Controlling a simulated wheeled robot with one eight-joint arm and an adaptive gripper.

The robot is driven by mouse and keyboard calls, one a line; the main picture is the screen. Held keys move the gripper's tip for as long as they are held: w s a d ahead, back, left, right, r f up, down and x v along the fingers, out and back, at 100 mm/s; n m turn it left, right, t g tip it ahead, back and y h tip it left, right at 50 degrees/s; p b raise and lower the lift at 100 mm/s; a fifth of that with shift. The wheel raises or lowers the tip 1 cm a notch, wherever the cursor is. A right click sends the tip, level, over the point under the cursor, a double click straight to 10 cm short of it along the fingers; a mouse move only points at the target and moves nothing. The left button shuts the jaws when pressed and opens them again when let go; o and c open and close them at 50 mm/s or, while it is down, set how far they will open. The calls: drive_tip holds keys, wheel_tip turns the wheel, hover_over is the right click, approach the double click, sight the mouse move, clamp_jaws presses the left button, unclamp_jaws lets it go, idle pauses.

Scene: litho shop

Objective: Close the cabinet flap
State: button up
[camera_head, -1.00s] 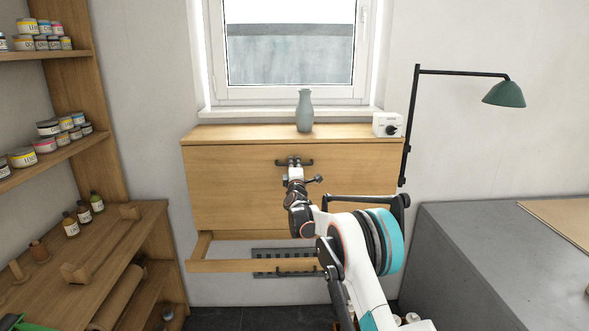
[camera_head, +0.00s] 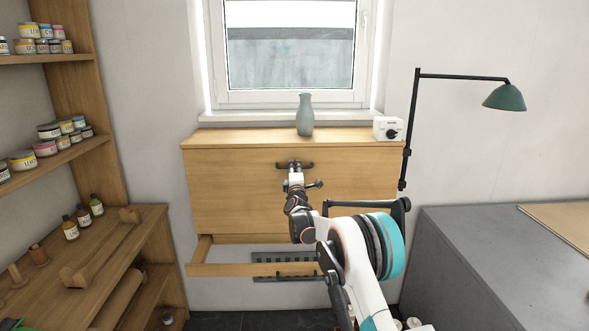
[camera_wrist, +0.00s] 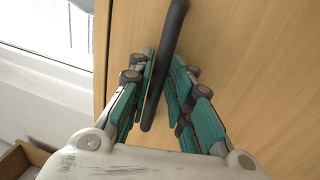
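The cabinet flap (camera_head: 235,190) is a wide light-wood panel with a dark bar handle (camera_head: 308,165) near its top edge. It stands about upright under the cabinet top in the head view; any small gap at its edge cannot be made out. My gripper (camera_head: 295,166) is at the handle. In the wrist view the dark handle (camera_wrist: 172,38) runs between the teal fingers of my gripper (camera_wrist: 163,72), which are closed around it. The flap's wood face (camera_wrist: 245,70) fills the right of that view. My arm hides part of the flap's lower right.
A grey-green vase (camera_head: 304,118) and a white box with a black knob (camera_head: 387,128) stand on the cabinet top (camera_head: 240,136). Shelving (camera_head: 75,150) stands left, a grey worktop (camera_head: 480,235) and lamp (camera_head: 505,97) right.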

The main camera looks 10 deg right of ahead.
drive_tip(key=v, duration=1.1)
drive_tip(key=shift+s, duration=0.25)
drive_tip(key=shift+a, duration=0.1)
drive_tip(key=s+a+r+m+g+y, duration=0.1)
drive_tip(key=s+r+m+g+y, duration=0.15)
drive_tip(key=s+r, duration=0.7)
drive_tip(key=s+r+m+g+y, duration=0.1)
drive_tip(key=s+r+m+g, duration=0.1)
drive_tip(key=s, duration=0.4)
drive_tip(key=s+r+m+g+y, duration=0.1)
drive_tip(key=s+r, duration=0.2)
drive_tip(key=s, duration=0.4)
drive_tip(key=s+d+f+m+g+h, duration=0.1)
drive_tip(key=s+f+m, duration=0.3)
drive_tip(key=s, duration=0.8)
drive_tip(key=s+d+f+m+g+h, duration=0.1)
drive_tip(key=s+d+f+m+g, duration=0.2)
drive_tip(key=s, duration=1)
drive_tip(key=s+d+f+m+g+h, duration=0.1)
drive_tip(key=s+d+f+m+g, duration=0.2)
drive_tip(key=s, duration=1)
wheel_tip(320, 180, down, 4)
drive_tip(key=shift+s+d+r+m+g, duration=0.2)
drive_tip(key=shift+d+m+g, duration=0.15)
drive_tip(key=shift+d+m, duration=0.45)
